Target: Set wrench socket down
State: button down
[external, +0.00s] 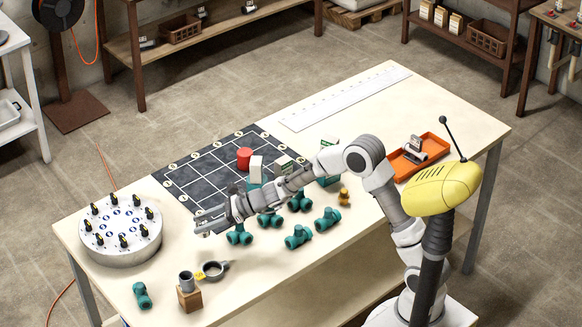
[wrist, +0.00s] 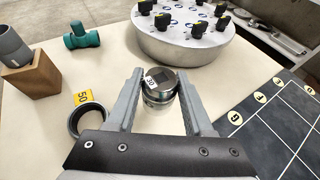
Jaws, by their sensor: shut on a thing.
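The wrench socket (wrist: 160,88) is a short metal cylinder with a dark top and a small white number label. In the wrist view it sits between the two fingers of my gripper (wrist: 158,84), which is shut on it.
A round drum with black knobs (external: 120,232) stands to the left. A grey ring with a yellow tag (external: 214,270), a wooden block with a grey pipe (external: 188,295) and a teal fitting (external: 142,294) are near the front. Several teal fittings (external: 298,237) lie under and right of my arm.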

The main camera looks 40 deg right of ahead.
jog(key=a+f, duration=0.1)
jog(key=a, duration=0.2)
jog(key=shift+f, duration=0.4)
jog(key=shift+f+b, duration=0.95)
jog(key=shift+f, duration=0.95)
jog(key=shift+f, duration=0.15)
jog(key=shift+c, duration=1.4)
grip_release()
